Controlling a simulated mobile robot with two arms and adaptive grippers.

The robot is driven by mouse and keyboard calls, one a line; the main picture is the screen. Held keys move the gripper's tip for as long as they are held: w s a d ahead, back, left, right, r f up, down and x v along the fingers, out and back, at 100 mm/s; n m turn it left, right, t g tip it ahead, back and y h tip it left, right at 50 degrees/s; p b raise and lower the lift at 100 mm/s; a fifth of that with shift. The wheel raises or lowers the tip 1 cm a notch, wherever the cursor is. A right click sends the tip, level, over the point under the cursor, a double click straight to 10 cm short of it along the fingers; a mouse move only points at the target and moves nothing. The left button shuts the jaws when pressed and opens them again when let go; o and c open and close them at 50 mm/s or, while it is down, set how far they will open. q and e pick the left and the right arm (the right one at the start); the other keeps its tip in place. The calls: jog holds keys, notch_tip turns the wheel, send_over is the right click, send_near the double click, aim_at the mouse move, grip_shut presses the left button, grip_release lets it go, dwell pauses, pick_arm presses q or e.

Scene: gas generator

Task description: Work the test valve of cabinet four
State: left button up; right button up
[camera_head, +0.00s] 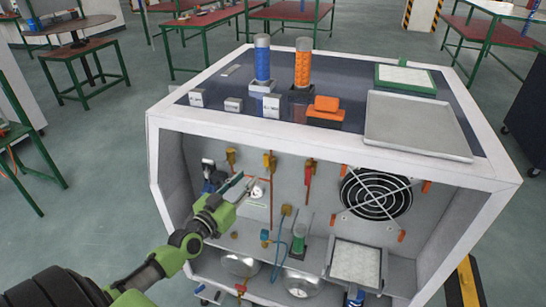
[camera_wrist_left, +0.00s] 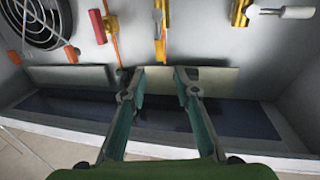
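A white-framed open cabinet (camera_head: 158,140) stands in the middle of the head view; I see no number on it. I cannot tell which is the test valve. In the left wrist view, a yellow fitting with a white handle (camera_wrist_left: 285,12) and another yellow fitting (camera_wrist_left: 160,48) lie beyond the fingertips. My left gripper (camera_head: 241,186) is inside the cabinet's left half, open and empty. Its spread fingers show in the wrist view (camera_wrist_left: 160,76).
A round fan (camera_head: 377,193) is on the back wall at right. Metal bowls (camera_head: 302,284) and a green-and-white fitting (camera_head: 298,240) are low inside. Blue (camera_head: 262,60) and orange (camera_head: 303,64) cylinders and a grey tray (camera_head: 418,125) are on top. The cabinet's side walls limit room.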

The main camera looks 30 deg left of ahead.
aim_at(265, 160)
pick_arm(q)
jog(key=w, duration=0.6)
jog(key=w+b, duration=0.1)
jog(key=w, duration=0.5)
jog(key=shift+w+a, duration=0.2)
jog(key=shift+w, duration=0.1)
grip_shut()
